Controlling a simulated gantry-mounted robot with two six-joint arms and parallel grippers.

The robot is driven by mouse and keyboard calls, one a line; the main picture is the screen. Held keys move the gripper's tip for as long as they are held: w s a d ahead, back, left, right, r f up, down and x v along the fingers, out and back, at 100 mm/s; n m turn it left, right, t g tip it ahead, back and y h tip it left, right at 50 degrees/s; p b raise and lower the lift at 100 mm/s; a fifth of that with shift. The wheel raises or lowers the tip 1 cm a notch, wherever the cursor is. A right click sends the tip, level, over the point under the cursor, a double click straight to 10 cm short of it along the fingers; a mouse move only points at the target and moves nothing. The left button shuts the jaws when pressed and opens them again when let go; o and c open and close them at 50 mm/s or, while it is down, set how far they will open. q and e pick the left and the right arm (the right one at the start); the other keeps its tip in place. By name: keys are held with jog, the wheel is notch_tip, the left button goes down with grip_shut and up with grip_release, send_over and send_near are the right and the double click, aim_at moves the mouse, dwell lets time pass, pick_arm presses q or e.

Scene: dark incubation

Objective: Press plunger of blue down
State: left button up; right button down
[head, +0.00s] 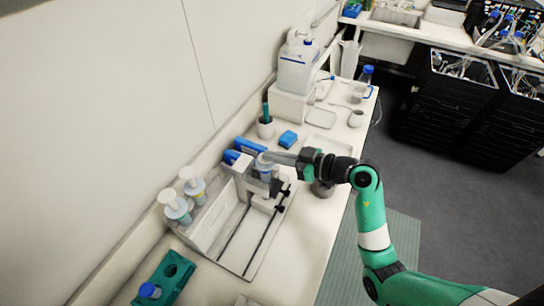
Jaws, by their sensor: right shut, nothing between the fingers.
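A syringe-like plunger unit with a white top and a blue-grey band (264,172) stands upright in the white stand (240,181) on the bench. My right gripper (272,157) is shut and empty, with its tip at the top of this unit; whether it touches the plunger cannot be told. Two similar units stand at the left end of the white rack, one with a yellow band (195,187) and one with a teal band (175,208). My left gripper is not in view.
A teal rack (176,270) with a blue-capped tube is at the front left. The bench's right edge drops to the floor.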

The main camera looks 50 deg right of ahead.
notch_tip(320, 180, up, 4)
jog(key=shift+r, duration=0.2)
jog(key=v, duration=1)
jog(key=shift+f, duration=0.2)
jog(key=shift+a, duration=0.1)
